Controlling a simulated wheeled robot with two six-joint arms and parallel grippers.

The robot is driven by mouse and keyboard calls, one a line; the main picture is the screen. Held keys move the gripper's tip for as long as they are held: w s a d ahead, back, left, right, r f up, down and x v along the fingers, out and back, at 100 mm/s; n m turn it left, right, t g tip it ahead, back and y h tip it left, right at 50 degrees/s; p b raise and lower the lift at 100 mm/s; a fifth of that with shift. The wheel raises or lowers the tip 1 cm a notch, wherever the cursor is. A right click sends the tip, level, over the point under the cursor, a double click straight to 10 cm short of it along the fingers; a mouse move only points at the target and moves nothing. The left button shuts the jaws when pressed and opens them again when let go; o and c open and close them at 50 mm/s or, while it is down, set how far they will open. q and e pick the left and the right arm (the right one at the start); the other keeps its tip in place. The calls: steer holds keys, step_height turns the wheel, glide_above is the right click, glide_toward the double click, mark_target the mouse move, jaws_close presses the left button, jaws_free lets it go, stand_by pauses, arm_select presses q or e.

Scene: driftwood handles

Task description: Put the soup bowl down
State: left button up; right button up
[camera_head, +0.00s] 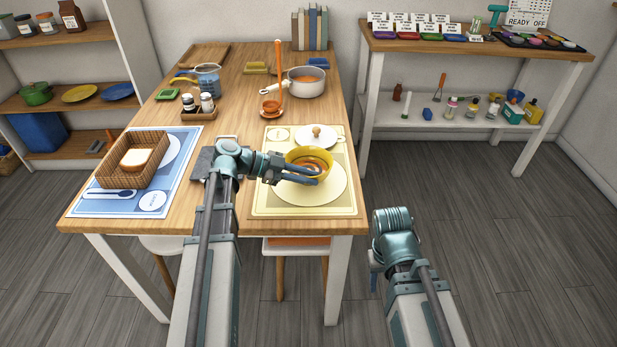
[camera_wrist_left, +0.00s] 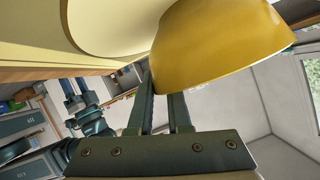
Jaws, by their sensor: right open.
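The yellow soup bowl (camera_head: 309,157), with orange-brown soup inside, is over the cream plate (camera_head: 318,192) on the yellow placemat (camera_head: 262,203). My left gripper (camera_head: 312,175) is at the bowl's near side, with its fingers closed about the rim. In the left wrist view the bowl's yellow outside (camera_wrist_left: 225,42) covers the fingertips, and the plate (camera_wrist_left: 110,25) is beside its base. I cannot tell whether the bowl touches the plate. My right gripper (camera_head: 375,268) is mostly hidden behind its wrist, in front of the table's right side. It is open and empty.
A bread basket (camera_head: 128,178) is on the blue placemat at left. Floor is clear right of the table.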

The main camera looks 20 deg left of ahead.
arm_select(q)
steer(key=o, duration=0.4)
steer(key=shift+c, duration=0.2)
steer(key=shift+r, duration=0.25)
steer(key=p+v, duration=0.5)
steer(key=v, duration=0.7)
steer(key=shift+f, duration=0.15)
